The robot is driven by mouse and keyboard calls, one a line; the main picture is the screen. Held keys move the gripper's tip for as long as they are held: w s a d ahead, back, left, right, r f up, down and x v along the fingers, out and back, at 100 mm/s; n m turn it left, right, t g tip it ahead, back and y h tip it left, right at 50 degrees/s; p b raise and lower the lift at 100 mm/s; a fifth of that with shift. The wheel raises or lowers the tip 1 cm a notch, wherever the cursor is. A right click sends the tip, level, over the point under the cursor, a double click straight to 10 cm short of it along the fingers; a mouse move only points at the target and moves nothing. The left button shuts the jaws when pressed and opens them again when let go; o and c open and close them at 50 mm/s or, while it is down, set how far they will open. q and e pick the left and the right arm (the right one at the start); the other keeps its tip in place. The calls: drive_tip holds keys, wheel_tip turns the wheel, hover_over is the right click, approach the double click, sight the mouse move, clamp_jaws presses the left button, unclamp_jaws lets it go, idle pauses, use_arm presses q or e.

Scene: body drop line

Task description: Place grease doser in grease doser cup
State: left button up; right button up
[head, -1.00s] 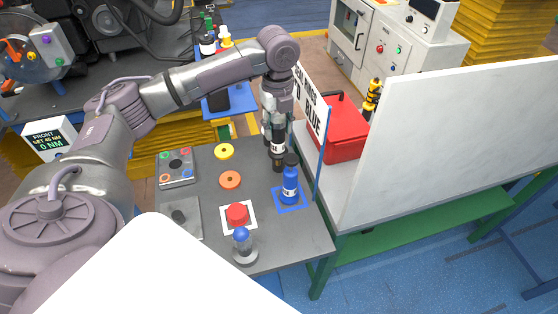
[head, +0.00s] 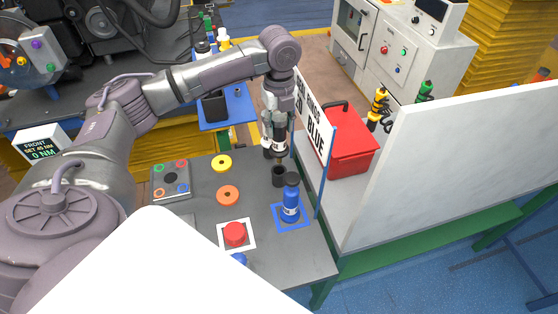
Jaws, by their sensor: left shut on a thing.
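My left gripper (head: 275,138) is shut on the grease doser (head: 279,148), a dark upright cylinder with a white label band. A thin nozzle points down from it. The grease doser cup (head: 278,177), a small dark open-topped cylinder, stands on the grey table behind the blue bottle. The doser is directly above the cup in the picture, its body clear of the rim. I cannot tell whether the nozzle tip is inside the cup's mouth. My right gripper does not show.
A blue bottle (head: 291,203) stands on a blue-outlined square just in front of the cup. A sign board (head: 313,130) on posts and a red box (head: 349,150) are to the right. Yellow (head: 221,163) and orange (head: 228,195) rings and a red button (head: 234,233) lie left.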

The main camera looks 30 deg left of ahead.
sight(279, 149)
use_arm(q)
wheel_tip(279, 149, down, 4)
drive_tip(key=shift+w+a+f+p, duration=0.1)
drive_tip(key=shift+w+a+p, duration=0.05)
drive_tip(key=shift+p, duration=0.3)
drive_tip(key=shift+f, duration=0.3)
wheel_tip(279, 149, down, 3)
drive_tip(key=shift+f+p, duration=0.1)
drive_tip(key=shift+p, duration=1.15)
drive_tip(key=shift+f, duration=0.45)
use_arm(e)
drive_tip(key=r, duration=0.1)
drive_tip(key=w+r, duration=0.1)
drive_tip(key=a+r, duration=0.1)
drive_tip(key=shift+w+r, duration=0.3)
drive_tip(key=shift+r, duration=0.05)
use_arm(q)
drive_tip(key=shift+f, duration=0.1)
drive_tip(key=o, duration=1.1)
drive_tip(key=shift+f, duration=0.1)
drive_tip(key=shift+c, duration=0.2)
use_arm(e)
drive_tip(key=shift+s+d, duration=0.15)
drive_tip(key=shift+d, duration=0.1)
